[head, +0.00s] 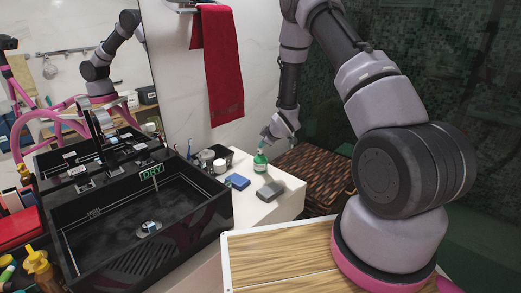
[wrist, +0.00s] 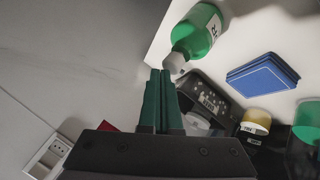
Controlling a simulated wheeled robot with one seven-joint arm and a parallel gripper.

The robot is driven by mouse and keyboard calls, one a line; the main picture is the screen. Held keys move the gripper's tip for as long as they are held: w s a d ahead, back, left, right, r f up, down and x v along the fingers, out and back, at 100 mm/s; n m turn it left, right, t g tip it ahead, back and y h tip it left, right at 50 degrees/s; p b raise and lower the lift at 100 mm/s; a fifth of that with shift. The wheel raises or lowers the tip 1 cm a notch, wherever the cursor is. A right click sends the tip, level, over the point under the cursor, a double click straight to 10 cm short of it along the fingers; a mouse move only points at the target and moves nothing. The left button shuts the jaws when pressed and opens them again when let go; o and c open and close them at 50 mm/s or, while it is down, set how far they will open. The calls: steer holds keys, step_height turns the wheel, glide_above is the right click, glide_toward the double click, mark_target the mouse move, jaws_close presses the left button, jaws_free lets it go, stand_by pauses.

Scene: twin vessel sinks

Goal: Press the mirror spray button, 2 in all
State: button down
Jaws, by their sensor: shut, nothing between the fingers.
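A green bottle (head: 260,162) with a white label, probably the mirror spray, stands upright on the white counter near its right end. It also shows in the wrist view (wrist: 202,35), with its pale cap (wrist: 174,62) pointing toward my fingertips. My gripper (head: 266,137) is close above the bottle in the head view. In the wrist view my green fingers (wrist: 160,76) are shut together and empty, just left of the cap. I cannot tell whether they touch it. The button itself is too small to make out.
A blue box (head: 237,181) and a grey block (head: 269,191) lie near the bottle on the white counter (head: 285,209). A black basin (head: 215,213) stands to the left. A red towel (head: 224,75) hangs behind. A wicker basket (head: 318,176) is at the right.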

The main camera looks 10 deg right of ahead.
mark_target(262, 150)
steer(key=shift+f, duration=0.4)
stand_by(0.6)
steer(key=shift+r, duration=1.05)
steer(key=shift+r, duration=0.1)
steer(key=shift+r, duration=2.4)
step_height(262, 150, up, 4)
steer(key=shift+f, duration=0.1)
stand_by(0.4)
